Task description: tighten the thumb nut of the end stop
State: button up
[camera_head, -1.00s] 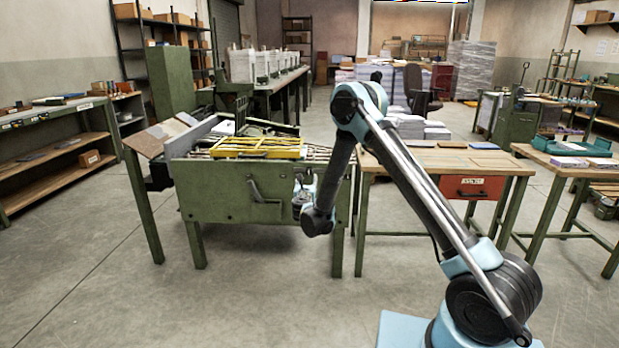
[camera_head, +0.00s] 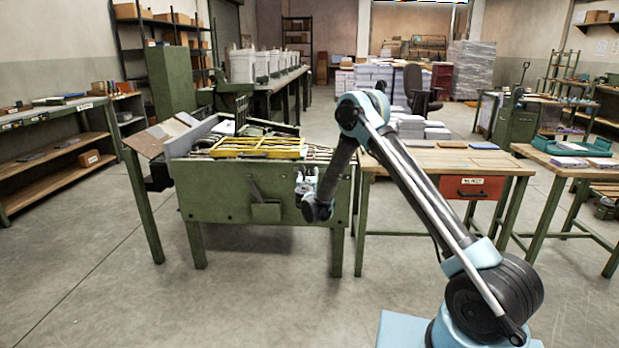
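The green gathering machine (camera_head: 222,203) stands left of centre, with a yellow frame (camera_head: 258,147) on its top. My arm reaches down to the machine's front right corner. The end of my arm, with my gripper (camera_head: 303,188), is at the upper right of the front panel. The fingers are small and mostly hidden by my wrist, so their state does not show. I cannot make out the thumb nut or the end stop; they are too small or hidden behind my arm. A lever with a small box (camera_head: 266,211) sits on the front panel, left of my wrist.
A wooden table (camera_head: 432,160) with a red drawer (camera_head: 470,188) stands right of the machine, under my arm. A sloped board (camera_head: 160,136) juts out at the machine's left. The floor (camera_head: 120,290) in front is clear.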

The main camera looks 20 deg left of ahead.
jog(key=c, duration=0.8)
jog(key=shift+m, duration=0.4)
jog(key=m, duration=0.3)
jog(key=shift+m, duration=0.3)
jog(key=m, duration=0.4)
jog(key=shift+d, duration=0.1)
jog(key=m, duration=0.5)
jog(key=shift+d+f+m, duration=0.1)
jog(key=shift+d+m, duration=0.05)
jog(key=shift+m, duration=2.15)
